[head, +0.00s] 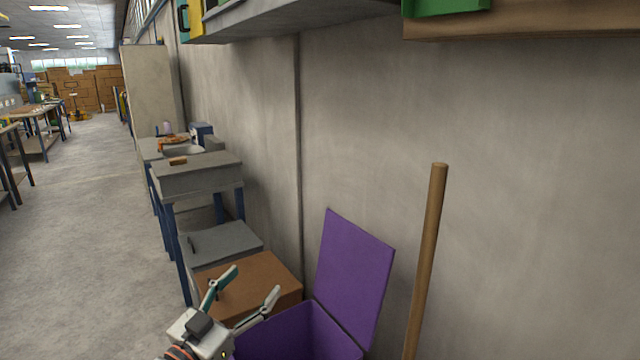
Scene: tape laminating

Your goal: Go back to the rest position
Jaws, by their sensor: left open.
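My left gripper (246,291) shows at the bottom of the head view, with its two fingers spread apart and nothing between them. In the picture it overlaps the brown box top and the left edge of a purple box (349,276), whose lid stands up against the wall. I cannot tell whether the gripper touches either one. My right gripper is not in view.
A brown box (262,283) stands beside the purple box. A grey workbench (197,174) with blue legs stands along the wall behind. A wooden pole (427,260) leans at right. A shelf (520,24) hangs above. The floor (85,230) at left is clear.

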